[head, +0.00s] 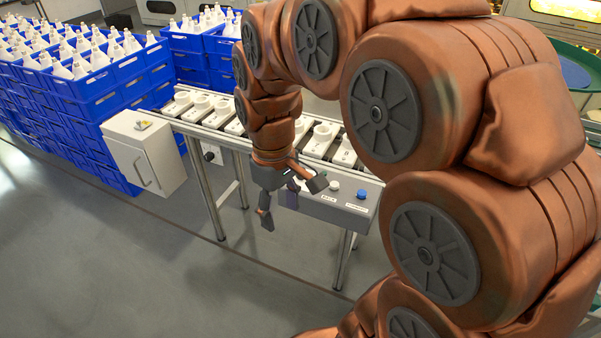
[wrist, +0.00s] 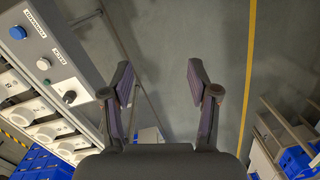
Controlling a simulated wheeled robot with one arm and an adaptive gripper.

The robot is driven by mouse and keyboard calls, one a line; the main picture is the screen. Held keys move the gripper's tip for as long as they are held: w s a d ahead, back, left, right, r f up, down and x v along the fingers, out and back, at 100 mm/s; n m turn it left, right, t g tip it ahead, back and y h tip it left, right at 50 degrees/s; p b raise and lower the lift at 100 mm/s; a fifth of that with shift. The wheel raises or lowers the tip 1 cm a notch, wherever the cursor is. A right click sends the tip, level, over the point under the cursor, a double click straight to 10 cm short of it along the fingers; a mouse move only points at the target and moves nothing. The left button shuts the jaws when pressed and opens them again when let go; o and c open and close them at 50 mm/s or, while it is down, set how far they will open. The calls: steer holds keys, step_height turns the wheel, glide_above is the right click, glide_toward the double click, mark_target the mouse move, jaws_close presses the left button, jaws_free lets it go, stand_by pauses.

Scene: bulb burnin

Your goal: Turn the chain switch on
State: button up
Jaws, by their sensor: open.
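A grey control panel (head: 325,207) is fixed to the front side of the conveyor (head: 225,138). My gripper (head: 292,205) is open and empty, in front of the panel's left part, and hides the knob in the head view. In the wrist view my gripper (wrist: 158,75) points at bare floor, with the knob left of its left finger.
White sockets (wrist: 20,113) sit along the conveyor. A light grey box with a handle (head: 145,155) hangs at the conveyor's left end. Blue crates (head: 105,90) holding white bottle-shaped items are stacked at left. The floor in front is clear.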

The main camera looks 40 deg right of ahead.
steer(key=w+d+f+n+b, duration=0.1)
steer(key=w+d+f+b, duration=0.1)
steer(key=w+d, duration=0.5)
steer(key=w+d+f+n+b, duration=0.2)
steer(key=w+d+f, duration=0.2)
steer(key=w+d, duration=0.3)
steer(key=w+d+f+n+t+b, duration=0.1)
steer(key=w+d+f, duration=0.3)
steer(key=w, duration=0.5)
steer(key=shift+w+d+n+b, duration=0.1)
steer(key=shift+d+n+b, duration=0.45)
steer(key=shift+d, duration=0.85)
steer(key=shift+w+d+f, duration=0.1)
steer(key=shift+d+f, duration=0.05)
steer(key=shift+f, duration=0.15)
step_height(320, 180, down, 7)
steer(key=shift+f+p, duration=0.2)
steer(key=shift+p, duration=0.25)
jaws_close()
